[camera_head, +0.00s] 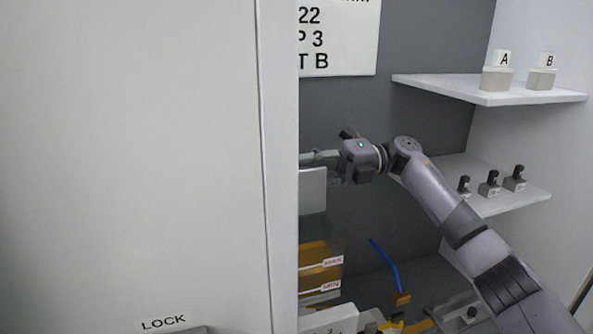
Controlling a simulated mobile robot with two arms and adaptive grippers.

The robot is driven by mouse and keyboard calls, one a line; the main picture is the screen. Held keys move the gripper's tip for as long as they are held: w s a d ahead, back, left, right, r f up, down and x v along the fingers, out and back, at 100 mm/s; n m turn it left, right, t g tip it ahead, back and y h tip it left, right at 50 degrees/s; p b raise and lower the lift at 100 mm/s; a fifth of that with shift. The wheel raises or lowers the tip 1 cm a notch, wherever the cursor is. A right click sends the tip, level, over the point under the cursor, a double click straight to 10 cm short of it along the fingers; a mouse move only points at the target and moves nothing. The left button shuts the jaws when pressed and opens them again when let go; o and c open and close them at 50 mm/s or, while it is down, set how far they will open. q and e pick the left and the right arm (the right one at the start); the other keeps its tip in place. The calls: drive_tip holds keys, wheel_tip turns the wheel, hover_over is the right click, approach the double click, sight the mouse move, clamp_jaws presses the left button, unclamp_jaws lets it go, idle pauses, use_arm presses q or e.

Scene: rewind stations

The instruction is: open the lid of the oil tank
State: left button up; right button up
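The oil tank (318,254) is partly visible low in the middle, with amber sides and MAX and MIN labels. Its left part is hidden behind a large pale panel. A white upright plate (312,192) stands above the tank; it may be the lid, but I cannot tell. My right gripper (312,157) reaches in from the right just above this plate, pointing left. Its fingertips are partly hidden by the panel edge, so I cannot see whether it is open or holds anything. My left gripper is not in view.
The large pale panel (130,150), marked LOCK at its bottom, fills the left. Shelves (480,95) at the right hold blocks A (497,78) and B (541,79) and several small dark-topped pieces. A blue rod (386,263) leans below. A printed sign (340,40) hangs behind.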

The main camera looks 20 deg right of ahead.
drive_tip(key=d, duration=0.6)
drive_tip(key=shift+d, duration=0.2)
